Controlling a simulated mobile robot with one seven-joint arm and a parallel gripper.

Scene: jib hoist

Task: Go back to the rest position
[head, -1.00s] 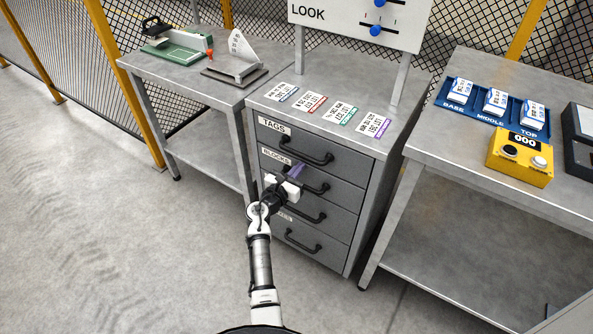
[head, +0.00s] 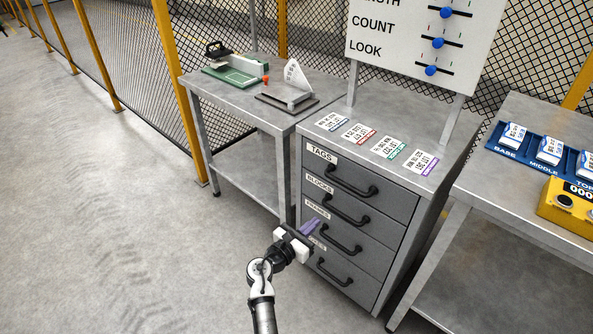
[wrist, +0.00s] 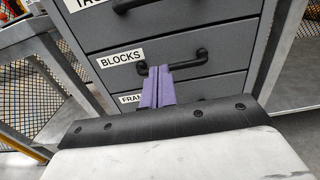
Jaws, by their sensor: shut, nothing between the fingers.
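My gripper (head: 309,227) is in front of the grey drawer cabinet (head: 440,213), at about the height of the frames drawer in the head view. Its purple fingers are together and hold nothing. In the wrist view the gripper's fingers (wrist: 158,87) stand upright, overlapping the picture of the blocks drawer (wrist: 215,66) and its black handle. I cannot tell how far they are from the drawer fronts. All the drawers look closed.
A metal table (head: 243,103) with a green fixture (head: 234,72) stands left of the cabinet. Another bench (head: 488,188) with a blue tray (head: 535,156) and a yellow counter box (head: 570,208) stands at the right. A sign board (head: 425,40) rises behind the cabinet. Open floor (head: 110,200) lies to the left.

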